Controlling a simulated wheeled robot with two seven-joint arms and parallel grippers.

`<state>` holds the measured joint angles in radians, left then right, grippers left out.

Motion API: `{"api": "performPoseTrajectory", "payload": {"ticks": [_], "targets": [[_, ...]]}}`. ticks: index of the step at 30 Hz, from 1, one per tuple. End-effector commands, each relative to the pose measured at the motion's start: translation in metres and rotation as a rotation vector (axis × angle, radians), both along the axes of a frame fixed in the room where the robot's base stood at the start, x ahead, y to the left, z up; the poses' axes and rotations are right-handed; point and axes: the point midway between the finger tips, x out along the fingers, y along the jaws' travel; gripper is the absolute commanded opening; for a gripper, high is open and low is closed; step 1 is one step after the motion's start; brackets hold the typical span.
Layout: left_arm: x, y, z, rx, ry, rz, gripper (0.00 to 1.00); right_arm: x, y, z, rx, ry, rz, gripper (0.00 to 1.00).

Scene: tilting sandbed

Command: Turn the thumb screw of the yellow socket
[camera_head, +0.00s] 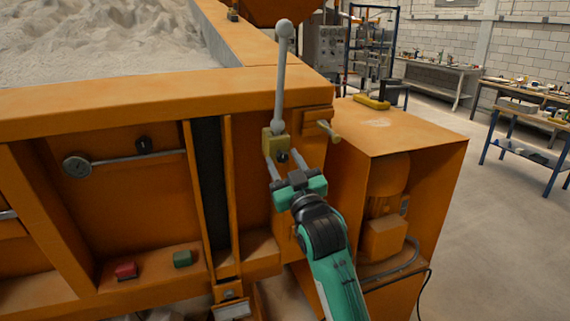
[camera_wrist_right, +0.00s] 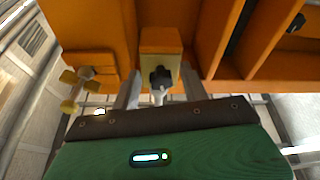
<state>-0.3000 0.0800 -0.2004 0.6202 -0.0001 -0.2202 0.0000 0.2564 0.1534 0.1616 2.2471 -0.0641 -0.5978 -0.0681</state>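The yellow socket (camera_head: 274,143) is fixed on the front of the orange machine, with a grey ball-topped lever (camera_head: 280,80) standing upright in it. The socket also shows at the top middle of the wrist view (camera_wrist_right: 160,41). Its dark thumb screw (camera_wrist_right: 160,77) has a lobed knob facing my right gripper; in the head view it is a small dark spot (camera_head: 283,157). My right gripper (camera_head: 284,154) is open, with one finger on each side of the screw. In the wrist view, gaps show between knob and fingers. My left gripper is not in view.
A yellow handle (camera_head: 328,131) sticks out just right of the socket. An orange housing with a motor (camera_head: 386,215) stands further right. Sand (camera_head: 110,35) fills the bed behind.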

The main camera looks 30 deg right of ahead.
Motion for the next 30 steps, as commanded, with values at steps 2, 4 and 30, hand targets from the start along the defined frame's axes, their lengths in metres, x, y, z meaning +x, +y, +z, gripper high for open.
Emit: {"api": "performPoseTrajectory", "payload": {"ticks": [2, 4, 30], "targets": [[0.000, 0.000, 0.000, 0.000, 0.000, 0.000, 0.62, 0.000, 0.000, -0.001, 0.000, 0.001, 0.001, 0.45], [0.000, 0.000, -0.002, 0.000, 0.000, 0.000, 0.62, -0.002, 0.001, -0.002, 0.000, 0.002, 0.001, 0.45], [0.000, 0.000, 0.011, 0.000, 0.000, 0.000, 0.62, -0.113, 0.023, -0.041, 0.003, 0.006, 0.000, 0.45]]}}
